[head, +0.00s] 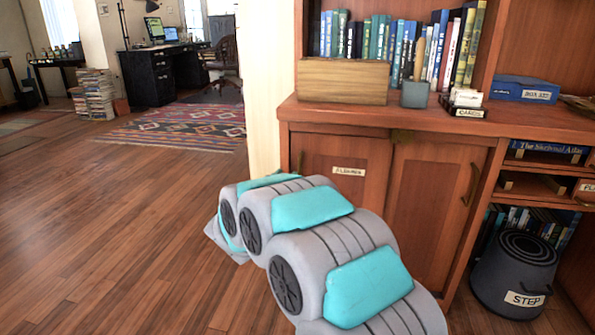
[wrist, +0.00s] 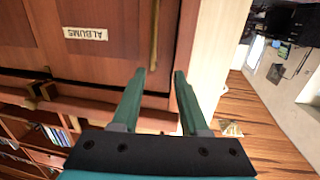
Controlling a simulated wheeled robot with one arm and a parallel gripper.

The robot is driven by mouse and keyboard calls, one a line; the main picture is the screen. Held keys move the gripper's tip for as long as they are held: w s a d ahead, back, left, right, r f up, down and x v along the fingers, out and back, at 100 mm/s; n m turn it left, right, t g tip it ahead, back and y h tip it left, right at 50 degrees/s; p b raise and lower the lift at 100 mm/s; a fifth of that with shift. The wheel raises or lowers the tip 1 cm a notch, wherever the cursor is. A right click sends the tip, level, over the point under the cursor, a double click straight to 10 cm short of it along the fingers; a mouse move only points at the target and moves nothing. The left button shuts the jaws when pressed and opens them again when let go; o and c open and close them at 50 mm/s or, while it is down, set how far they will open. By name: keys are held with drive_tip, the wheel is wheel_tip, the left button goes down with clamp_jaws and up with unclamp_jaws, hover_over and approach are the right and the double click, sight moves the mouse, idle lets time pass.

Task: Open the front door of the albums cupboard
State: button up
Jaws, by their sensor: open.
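The albums cupboard has two wooden doors under a counter. Its left door (head: 335,200) is shut and carries a small label (head: 349,171), which reads ALBUMS upside down in the wrist view (wrist: 86,33). A slim upright brass handle (head: 299,162) is near that door's left edge. In the wrist view the handle (wrist: 154,45) runs down toward the gap between my fingertips. My gripper (wrist: 160,75) is open and empty; whether the fingers reach around the handle I cannot tell. My arm hides the gripper in the head view.
The right door (head: 428,205) is shut, with its own handle (head: 470,185). A brass catch (head: 402,136) is at the top between the doors. A grey step stool (head: 512,275) stands at right. Open wooden floor (head: 110,240) lies to the left.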

sight(299, 165)
drive_tip(key=shift+h, duration=0.5)
drive_tip(key=shift+d+x, duration=0.15)
drive_tip(key=shift+x, duration=1.8)
drive_tip(key=shift+d+x, duration=0.15)
drive_tip(key=shift+x, duration=1.85)
drive_tip(key=shift+s+f, duration=0.15)
drive_tip(key=shift+f, duration=0.05)
clamp_jaws()
